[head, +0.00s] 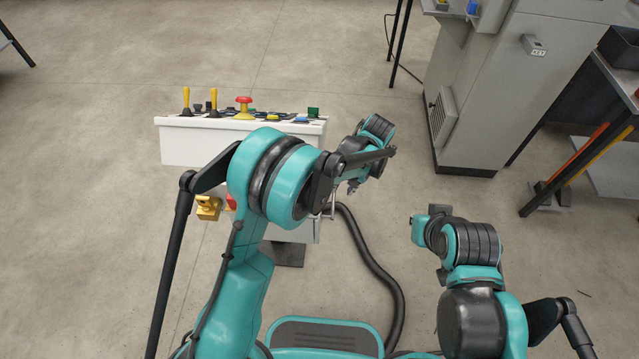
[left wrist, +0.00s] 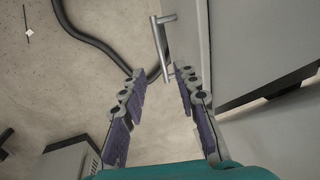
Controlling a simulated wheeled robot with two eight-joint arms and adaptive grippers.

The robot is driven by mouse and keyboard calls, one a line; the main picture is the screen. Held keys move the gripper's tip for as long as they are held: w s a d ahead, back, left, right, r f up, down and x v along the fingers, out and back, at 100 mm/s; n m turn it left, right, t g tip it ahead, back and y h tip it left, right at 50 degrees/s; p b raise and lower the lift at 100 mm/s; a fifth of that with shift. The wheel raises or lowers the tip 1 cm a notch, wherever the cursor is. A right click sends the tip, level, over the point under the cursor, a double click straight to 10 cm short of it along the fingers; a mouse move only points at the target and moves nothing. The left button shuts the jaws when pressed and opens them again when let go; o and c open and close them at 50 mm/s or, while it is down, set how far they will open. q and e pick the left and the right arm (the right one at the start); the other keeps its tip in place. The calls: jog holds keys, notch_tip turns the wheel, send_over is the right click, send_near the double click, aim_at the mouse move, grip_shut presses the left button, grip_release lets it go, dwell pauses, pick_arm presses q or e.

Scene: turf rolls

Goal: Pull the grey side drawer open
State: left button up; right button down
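The grey side drawer (left wrist: 190,42) shows in the left wrist view as a narrow grey front with a metal bar handle (left wrist: 160,45). The handle also shows in the head view (head: 333,206) on the right side of the white console (head: 190,148). My left gripper (left wrist: 161,80) is open, its purple-padded fingers spread. The near end of the handle lies close to the gap between the fingertips; whether it is inside the gap I cannot tell. In the head view my left arm hides most of the drawer. My right gripper (head: 418,231) hangs right of the console, its fingers unclear.
Yellow levers (head: 213,101) and a red button (head: 243,103) stand on the console top. A black hose (head: 385,275) curves over the floor beside it. A grey cabinet (head: 490,90) stands at the back right, next to a workbench. The floor between console and cabinet is clear.

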aim_at(334, 201)
pick_arm(q)
jog(key=b+x, duration=0.3)
jog(key=x, duration=0.5)
jog(key=shift+w+a, duration=0.1)
jog(key=shift+w, duration=0.1)
grip_shut()
